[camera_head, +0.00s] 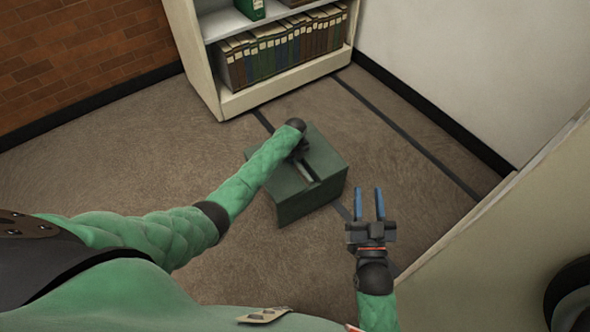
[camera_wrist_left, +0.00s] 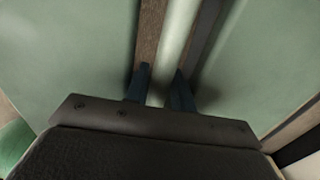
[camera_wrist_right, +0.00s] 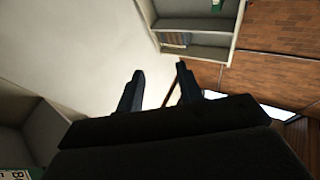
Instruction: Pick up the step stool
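The step stool (camera_head: 322,164) is a green box standing on the carpet, with slots and a grip bar in its top. My left gripper (camera_head: 303,160) is over the top, partly hidden by its own arm. In the left wrist view, the left gripper's fingers (camera_wrist_left: 160,72) sit one on each side of the pale green bar (camera_wrist_left: 178,30), close against it; the gripper looks shut on it. The stool appears to rest on the floor. My right gripper (camera_head: 367,205) is open and empty, right of the stool; its spread fingers also show in the right wrist view (camera_wrist_right: 160,72).
A cream shelf (camera_head: 285,93) with binders stands behind the stool. A pale partition (camera_head: 500,240) rises on the right, near my right arm. A white wall (camera_head: 480,70) is at the back right, a brick wall (camera_head: 80,50) at the left. The carpet (camera_head: 130,150) left of the stool is clear.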

